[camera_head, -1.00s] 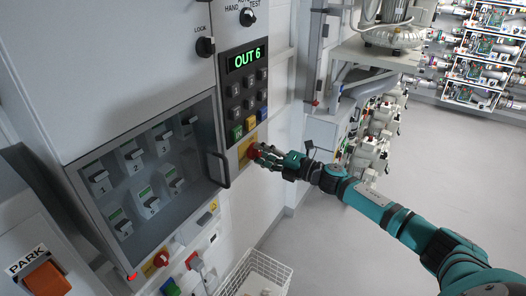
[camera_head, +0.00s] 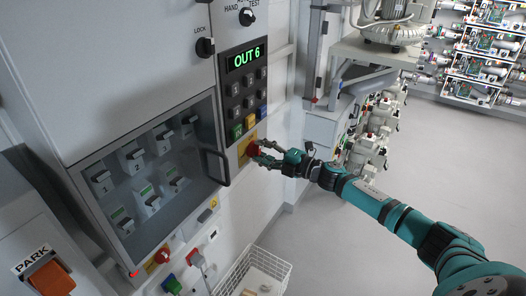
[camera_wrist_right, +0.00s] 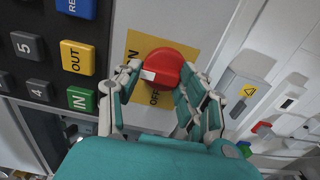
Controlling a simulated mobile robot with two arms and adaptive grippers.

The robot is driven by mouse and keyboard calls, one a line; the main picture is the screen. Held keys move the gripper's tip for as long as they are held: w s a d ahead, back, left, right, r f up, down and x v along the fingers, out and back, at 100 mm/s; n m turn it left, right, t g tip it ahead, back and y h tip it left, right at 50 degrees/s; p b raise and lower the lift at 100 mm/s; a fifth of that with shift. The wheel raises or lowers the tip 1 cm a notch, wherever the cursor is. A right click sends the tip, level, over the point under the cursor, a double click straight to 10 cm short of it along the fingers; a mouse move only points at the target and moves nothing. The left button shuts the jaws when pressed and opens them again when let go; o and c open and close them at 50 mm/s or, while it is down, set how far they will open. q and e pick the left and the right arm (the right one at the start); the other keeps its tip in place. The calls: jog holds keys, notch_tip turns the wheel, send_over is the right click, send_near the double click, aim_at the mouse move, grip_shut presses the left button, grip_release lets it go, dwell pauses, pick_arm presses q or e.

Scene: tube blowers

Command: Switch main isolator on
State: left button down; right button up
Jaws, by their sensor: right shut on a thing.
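The main isolator is a red rotary knob (camera_head: 253,149) on a yellow plate (camera_head: 243,147), below the keypad on the grey cabinet. In the right wrist view the red knob (camera_wrist_right: 168,66) has a white mark pointing to the left, and the yellow plate (camera_wrist_right: 135,45) shows a partly hidden "N" at left and "OFF" below the knob. My right gripper (camera_head: 264,151) is shut on the knob, with its teal and grey fingers on either side of it in the wrist view (camera_wrist_right: 160,84). My left gripper is not in view.
A keypad (camera_head: 248,95) under a green "OUT 6" display (camera_head: 244,59) sits just above the knob. A glazed door (camera_head: 150,170) with a black handle covers numbered switches at left. A white wire basket (camera_head: 262,275) stands below. Open floor (camera_head: 340,240) lies to the right.

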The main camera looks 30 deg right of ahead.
jog(key=o, duration=1.2)
jog(key=shift+c, duration=0.2)
jog(key=shift+s+d, duration=0.1)
jog(key=shift+s, duration=0.05)
jog(key=v, duration=1.1)
jog(key=shift+s+d, duration=0.25)
jog(key=shift+s, duration=0.05)
